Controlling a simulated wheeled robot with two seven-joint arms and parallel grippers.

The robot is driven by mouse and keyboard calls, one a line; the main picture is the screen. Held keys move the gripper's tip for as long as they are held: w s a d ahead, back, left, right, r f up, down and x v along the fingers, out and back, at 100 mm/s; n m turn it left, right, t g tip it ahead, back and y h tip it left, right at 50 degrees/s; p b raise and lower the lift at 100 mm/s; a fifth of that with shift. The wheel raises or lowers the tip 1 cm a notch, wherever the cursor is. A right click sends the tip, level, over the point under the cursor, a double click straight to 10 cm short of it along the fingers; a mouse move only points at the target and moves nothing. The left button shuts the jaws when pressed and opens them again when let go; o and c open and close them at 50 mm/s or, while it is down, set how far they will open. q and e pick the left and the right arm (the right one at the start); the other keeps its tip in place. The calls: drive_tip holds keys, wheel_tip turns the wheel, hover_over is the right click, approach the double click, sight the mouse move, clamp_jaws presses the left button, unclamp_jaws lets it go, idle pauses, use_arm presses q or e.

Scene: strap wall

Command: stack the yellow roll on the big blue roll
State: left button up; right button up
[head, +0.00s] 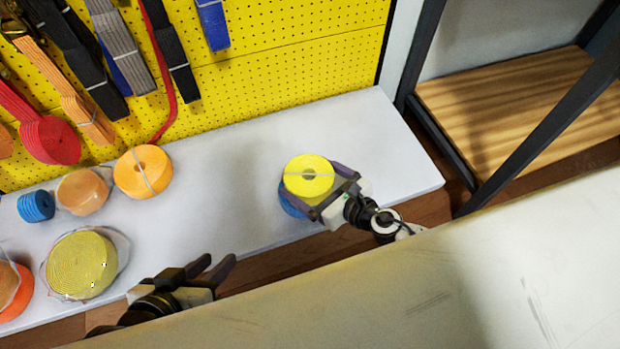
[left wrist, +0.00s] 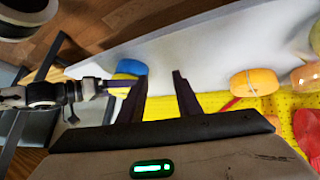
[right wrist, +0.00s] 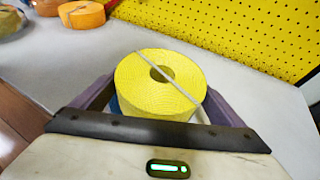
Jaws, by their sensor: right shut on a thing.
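The yellow roll (head: 309,170), with a pale band across it, is over the big blue roll (head: 291,204) on the white shelf. My right gripper (head: 321,190) is shut on the yellow roll, one finger on each side; the right wrist view also shows the yellow roll (right wrist: 158,92) between the fingers. The blue roll is mostly hidden beneath. In the left wrist view, the blue roll (left wrist: 130,68) and yellow roll (left wrist: 119,83) appear against each other, but contact is not certain. My left gripper (head: 215,268) is open and empty near the shelf's front edge.
Orange rolls (head: 142,172), a small blue roll (head: 36,206) and a wrapped yellow-green roll (head: 80,265) stand on the shelf's left. Straps hang on the yellow pegboard (head: 290,60) behind. The shelf (head: 215,200) is clear between these rolls and the blue roll.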

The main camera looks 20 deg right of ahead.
sight(326, 189)
drive_tip(key=o, duration=1)
drive_tip(key=shift+f, duration=0.1)
drive_tip(key=shift+r, duration=0.2)
drive_tip(key=p+v, duration=0.1)
drive_tip(key=v, duration=0.9)
drive_tip(key=shift+s+d, duration=0.2)
drive_tip(key=shift+s, duration=0.1)
drive_tip(key=shift+s+d+r, duration=0.25)
drive_tip(key=shift+s+r, duration=0.05)
drive_tip(key=shift+s, duration=0.25)
